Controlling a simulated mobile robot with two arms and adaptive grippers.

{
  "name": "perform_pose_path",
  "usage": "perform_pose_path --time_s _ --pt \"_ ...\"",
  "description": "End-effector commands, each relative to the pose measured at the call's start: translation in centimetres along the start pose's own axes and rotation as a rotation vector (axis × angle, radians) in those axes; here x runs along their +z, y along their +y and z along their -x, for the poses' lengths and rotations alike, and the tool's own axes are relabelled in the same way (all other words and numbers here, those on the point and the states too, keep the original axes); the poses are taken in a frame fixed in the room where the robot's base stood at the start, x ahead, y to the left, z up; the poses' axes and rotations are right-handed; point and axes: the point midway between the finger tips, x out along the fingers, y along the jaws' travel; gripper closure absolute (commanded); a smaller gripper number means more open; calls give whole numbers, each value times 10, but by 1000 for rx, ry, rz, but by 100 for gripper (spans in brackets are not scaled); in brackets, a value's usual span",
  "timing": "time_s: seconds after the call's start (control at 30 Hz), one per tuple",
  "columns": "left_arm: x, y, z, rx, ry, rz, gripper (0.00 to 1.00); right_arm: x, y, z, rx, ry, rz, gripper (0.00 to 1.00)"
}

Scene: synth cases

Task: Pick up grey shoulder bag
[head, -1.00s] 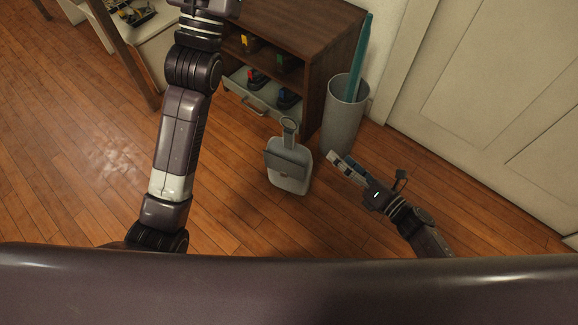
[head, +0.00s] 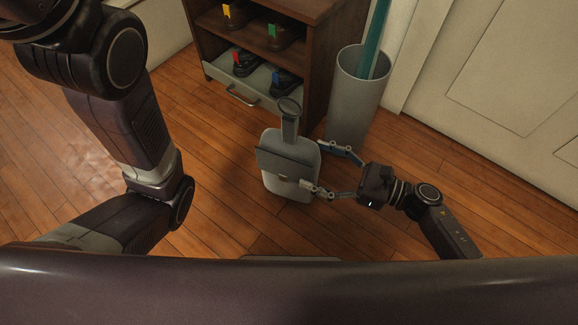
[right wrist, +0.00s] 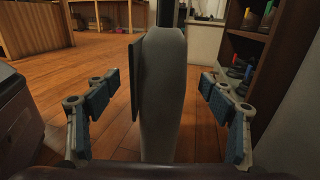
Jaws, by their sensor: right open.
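The grey shoulder bag (head: 291,180) stands upright on the wooden floor in the head view, with a front flap and a strap loop at its top. My right gripper (head: 320,168) is open at the bag's right side, one finger toward its front and the other toward its back. In the right wrist view the bag (right wrist: 163,95) stands edge-on between the two spread fingers of the gripper (right wrist: 160,92), with a gap on each side. My left arm comes in at the left of the head view, but its gripper is out of view.
A wooden shelf (head: 311,62) with shoes and an open drawer (head: 232,91) stands behind the bag. A grey bin (head: 357,100) holding a teal rolled item (head: 378,35) is close behind my right gripper. A pale door (head: 500,80) is at right. Floor left of the bag is clear.

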Motion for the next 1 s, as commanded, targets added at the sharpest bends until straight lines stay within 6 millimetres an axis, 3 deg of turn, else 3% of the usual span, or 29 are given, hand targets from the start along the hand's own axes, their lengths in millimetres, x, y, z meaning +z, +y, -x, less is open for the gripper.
perform_pose_path --time_s 0.5,0.83,1.0 --pt "-10 7 33 0 -2 0 59 -1 -2 -65 1 -3 0 25" --pt "-11 7 33 0 -2 0 59 2 -2 -73 -1 -2 -3 25" --pt "-11 7 33 0 -2 0 59 1 -2 -73 -1 -2 -3 42"
